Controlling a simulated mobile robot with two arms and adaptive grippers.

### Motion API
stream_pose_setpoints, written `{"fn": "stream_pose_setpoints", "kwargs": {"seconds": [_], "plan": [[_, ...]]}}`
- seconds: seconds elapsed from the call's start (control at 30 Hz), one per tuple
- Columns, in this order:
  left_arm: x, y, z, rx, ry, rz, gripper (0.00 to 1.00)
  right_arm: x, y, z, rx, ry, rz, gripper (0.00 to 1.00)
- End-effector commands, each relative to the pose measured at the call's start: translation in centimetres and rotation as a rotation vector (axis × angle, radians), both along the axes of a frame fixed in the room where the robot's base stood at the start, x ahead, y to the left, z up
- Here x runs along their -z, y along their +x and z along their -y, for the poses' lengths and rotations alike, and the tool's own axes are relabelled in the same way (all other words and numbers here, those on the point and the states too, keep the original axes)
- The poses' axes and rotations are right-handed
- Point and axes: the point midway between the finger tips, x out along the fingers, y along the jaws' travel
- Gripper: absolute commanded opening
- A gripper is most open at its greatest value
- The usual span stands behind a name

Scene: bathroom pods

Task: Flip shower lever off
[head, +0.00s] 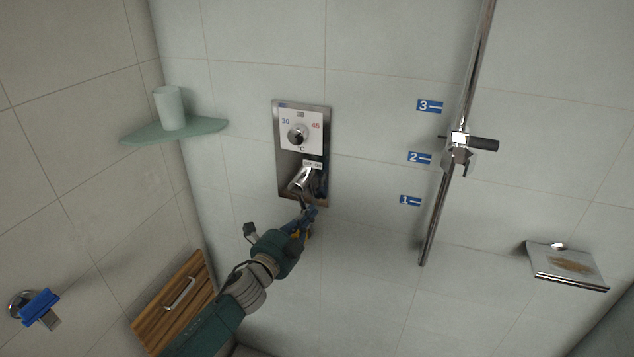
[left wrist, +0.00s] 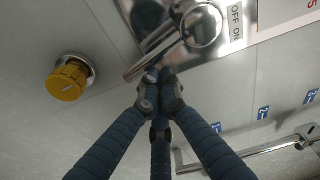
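The shower lever (head: 301,178) is a chrome handle on the lower part of the steel wall panel (head: 278,150). In the left wrist view the lever (left wrist: 150,62) slants down-left from its round hub, beside an OFF/ON label (left wrist: 236,25). My left gripper (head: 306,212) is just below the lever in the head view. In the left wrist view its blue fingers come together at the tips (left wrist: 160,88), close under the lever bar. Whether they touch it is unclear. Nothing shows between the tips. My right gripper is not in view.
A temperature dial (head: 298,134) sits above the lever. A yellow knob (left wrist: 68,80) is on the wall nearby. A vertical shower rail (head: 445,190) stands to the right. A corner shelf (head: 198,129) with a cup (head: 169,108) is at left. A wooden panel (head: 170,300) is lower left.

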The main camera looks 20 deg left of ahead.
Motion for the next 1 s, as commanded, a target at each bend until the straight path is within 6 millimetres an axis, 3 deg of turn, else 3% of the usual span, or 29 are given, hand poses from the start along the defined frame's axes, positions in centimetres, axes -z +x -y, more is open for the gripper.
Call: {"fn": "stream_pose_setpoints", "kwargs": {"seconds": [0.4, 1.0], "plan": [[0.42, 0.07, -1.15, -0.001, 0.169, 0.007, 0.00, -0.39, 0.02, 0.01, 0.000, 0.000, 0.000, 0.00], [0.48, 0.07, -1.24, -0.001, 0.187, 0.007, 0.00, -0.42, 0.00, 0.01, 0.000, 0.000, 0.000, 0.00]]}}
